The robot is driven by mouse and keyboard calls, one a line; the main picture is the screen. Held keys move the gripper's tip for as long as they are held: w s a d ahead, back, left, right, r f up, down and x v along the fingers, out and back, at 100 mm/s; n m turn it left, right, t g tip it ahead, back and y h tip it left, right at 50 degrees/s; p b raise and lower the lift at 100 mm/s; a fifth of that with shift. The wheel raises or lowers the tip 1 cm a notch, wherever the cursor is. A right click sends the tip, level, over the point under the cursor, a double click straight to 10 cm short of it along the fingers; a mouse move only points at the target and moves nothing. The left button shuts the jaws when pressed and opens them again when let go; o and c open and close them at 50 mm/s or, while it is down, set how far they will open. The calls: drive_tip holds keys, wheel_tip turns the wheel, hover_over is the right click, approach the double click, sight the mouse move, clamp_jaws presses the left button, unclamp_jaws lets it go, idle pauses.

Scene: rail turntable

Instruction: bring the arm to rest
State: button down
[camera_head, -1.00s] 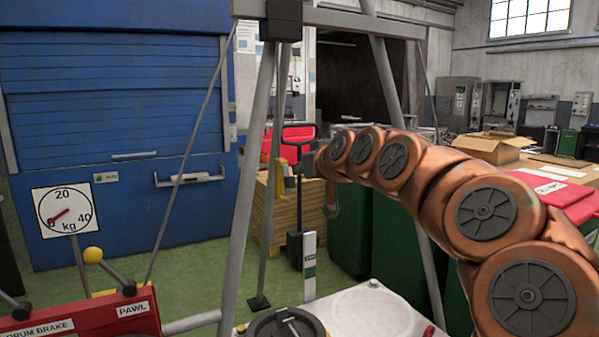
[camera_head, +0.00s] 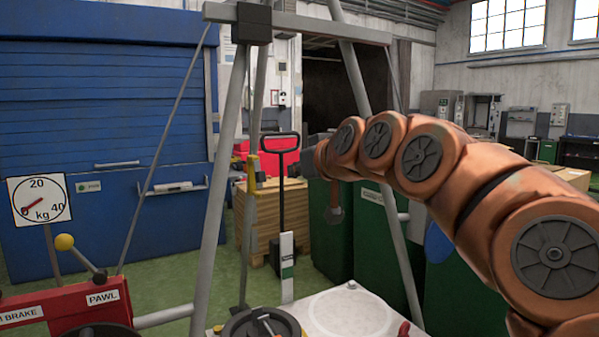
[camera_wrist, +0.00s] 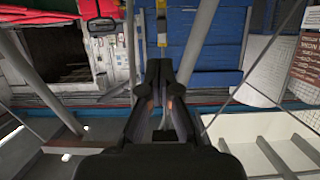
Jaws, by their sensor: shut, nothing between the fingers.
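My gripper (camera_wrist: 159,68) shows in the wrist view with its two dark fingers close together at the tips and nothing between them. My copper-coloured arm reaches in from the right of the head view, bent, with its far end near the middle in front of the green bins.
A grey tripod frame (camera_head: 212,190) stands close in front, left of my arm's end. The dial gauge (camera_head: 39,199) and red winch housing (camera_head: 75,312) are at lower left. Green bins (camera_head: 332,232) stand behind my arm. A pallet truck (camera_head: 281,190) stands by stacked wood. Green floor is open at left.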

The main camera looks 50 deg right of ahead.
drive_tip(key=shift+w+a, duration=0.1)
drive_tip(key=shift+a, duration=0.05)
drive_tip(key=w+a+f+n+g+y, duration=0.1)
drive_tip(key=a+f+n+g+y, duration=0.5)
drive_tip(key=a+f, duration=1.7)
drive_tip(key=s+a+f+m+g+h, duration=0.1)
drive_tip(key=s+a+f+g, duration=0.35)
drive_tip(key=s+f, duration=0.55)
drive_tip(key=s+a+f+m+g, duration=0.1)
drive_tip(key=s+a+f+g, duration=0.3)
drive_tip(key=s+f+g, duration=0.5)
drive_tip(key=s+r+t+p, duration=0.3)
drive_tip(key=r+t+p, duration=0.1)
drive_tip(key=r+p, duration=2.1)
wheel_tip(320, 180, up, 4)
drive_tip(key=shift+f+p, duration=0.2)
drive_tip(key=shift+p, duration=0.2)
drive_tip(key=shift+s+d, duration=0.15)
drive_tip(key=shift+d, duration=0.05)
